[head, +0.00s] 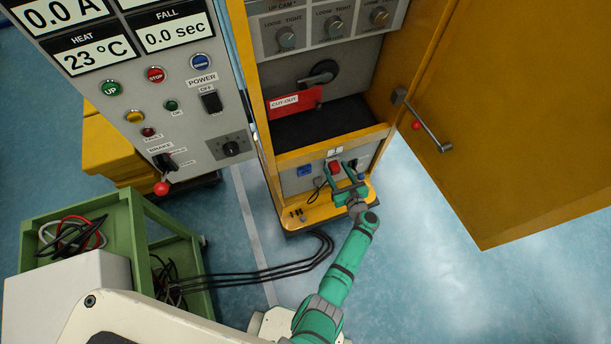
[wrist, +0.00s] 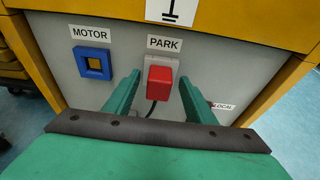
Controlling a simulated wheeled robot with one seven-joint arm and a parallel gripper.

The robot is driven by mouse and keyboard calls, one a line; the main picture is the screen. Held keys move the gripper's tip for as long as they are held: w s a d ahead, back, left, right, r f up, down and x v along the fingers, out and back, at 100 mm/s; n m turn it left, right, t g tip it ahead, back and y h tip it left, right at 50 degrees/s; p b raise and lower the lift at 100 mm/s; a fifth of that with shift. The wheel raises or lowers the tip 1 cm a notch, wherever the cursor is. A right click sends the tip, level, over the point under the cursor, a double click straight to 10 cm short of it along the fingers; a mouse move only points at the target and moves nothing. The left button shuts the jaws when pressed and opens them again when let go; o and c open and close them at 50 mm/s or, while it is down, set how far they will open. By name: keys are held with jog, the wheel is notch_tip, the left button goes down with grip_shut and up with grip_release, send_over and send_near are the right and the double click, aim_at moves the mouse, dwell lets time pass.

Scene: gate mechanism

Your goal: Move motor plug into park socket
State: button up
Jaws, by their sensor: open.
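The red motor plug (wrist: 160,84) sits at the grey park socket (wrist: 163,61) under the PARK label, with a dark cable hanging below it. It looks seated there in the wrist view. The plug also shows in the head view (head: 334,167), partly behind my gripper. The blue motor socket (wrist: 94,64) is empty, to the left under the MOTOR label. My gripper (wrist: 158,82) is open, one finger on each side of the plug with visible gaps. In the head view my gripper (head: 342,176) is at the cabinet's lower panel.
The yellow cabinet door (head: 510,120) stands open on the right. A LOCAL label (wrist: 223,106) is right of my fingers, partly hidden. A control console (head: 170,95) and a green cart (head: 125,235) stand left. Black cables (head: 275,272) cross the floor.

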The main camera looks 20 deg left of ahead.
jog(key=v, duration=1)
jog(key=shift+s, duration=0.35)
jog(key=shift+d, duration=0.1)
jog(key=s+a+f+n+g+h, duration=0.2)
jog(key=s+f+n+h, duration=0.3)
jog(key=s, duration=0.8)
jog(key=s+r+n+h, duration=0.2)
jog(key=s+n+h, duration=0.1)
jog(key=s+n, duration=0.55)
jog(key=s+r+n+t, duration=0.1)
jog(key=s+r+n, duration=0.3)
jog(key=r, duration=0.6)
jog(key=s+r+n+t, duration=0.2)
jog(key=s+r+n, duration=0.2)
jog(key=r, duration=0.7)
jog(key=s+r+n+t+h, duration=0.1)
jog(key=s+r+n+t, duration=0.1)
jog(key=s+r+n, duration=0.2)
notch_tip(320, 180, up, 7)
jog(key=n, duration=0.3)
jog(key=shift+s+a+f, duration=0.2)
jog(key=shift+a, duration=0.2)
